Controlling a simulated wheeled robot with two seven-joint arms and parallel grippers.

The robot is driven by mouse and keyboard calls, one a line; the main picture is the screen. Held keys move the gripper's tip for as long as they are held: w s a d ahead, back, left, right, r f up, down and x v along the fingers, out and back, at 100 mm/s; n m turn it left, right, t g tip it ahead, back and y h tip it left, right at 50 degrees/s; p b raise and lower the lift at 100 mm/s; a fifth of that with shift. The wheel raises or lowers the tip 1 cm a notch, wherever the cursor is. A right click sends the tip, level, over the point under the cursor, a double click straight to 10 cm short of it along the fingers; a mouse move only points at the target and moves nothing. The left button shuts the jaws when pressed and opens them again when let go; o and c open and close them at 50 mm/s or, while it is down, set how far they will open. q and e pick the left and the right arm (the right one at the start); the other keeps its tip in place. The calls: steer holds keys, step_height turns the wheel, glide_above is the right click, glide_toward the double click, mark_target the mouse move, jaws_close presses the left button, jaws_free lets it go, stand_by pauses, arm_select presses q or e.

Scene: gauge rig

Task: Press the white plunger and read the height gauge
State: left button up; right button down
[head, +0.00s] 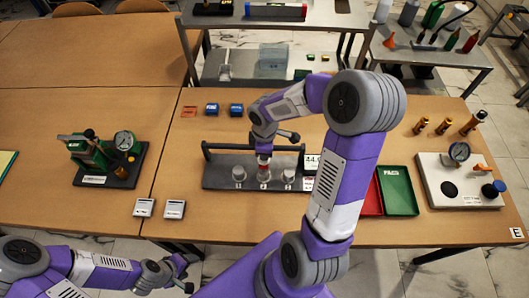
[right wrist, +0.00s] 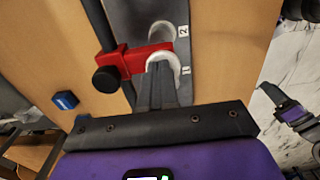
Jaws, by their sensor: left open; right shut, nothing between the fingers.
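The grey rig (head: 220,178) stands mid-table with a black rail and a row of white plungers, one at left (head: 239,174) and one at right (head: 288,175). A red carriage block (right wrist: 145,60) with a black knob sits on the rail. My right gripper (head: 264,150) is shut and empty, pointing down over the middle of the rig. In the right wrist view its fingers (right wrist: 164,80) reach the nearer white plunger (right wrist: 164,60); contact cannot be told. A display (head: 312,162) is partly hidden by my right arm. My left gripper (head: 187,271) is open, beyond the table's front edge.
A green dial-gauge stand (head: 92,150) is on the left. A white base with a dial (head: 459,152) is on the right, near red and green trays (head: 397,190). Two white boxes (head: 173,209) lie near the front edge. Blue blocks (head: 236,110) lie behind the rig.

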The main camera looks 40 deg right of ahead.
steer(key=shift+s+r+p, duration=0.15)
steer(key=shift+r+p, duration=0.1)
steer(key=shift+p, duration=0.3)
step_height(320, 180, up, 4)
steer(key=p, duration=0.3)
steer(key=shift+r, duration=0.1)
step_height(320, 180, up, 9)
steer(key=p, duration=0.1)
steer(key=shift+r+p, duration=0.2)
steer(key=shift+p, duration=0.2)
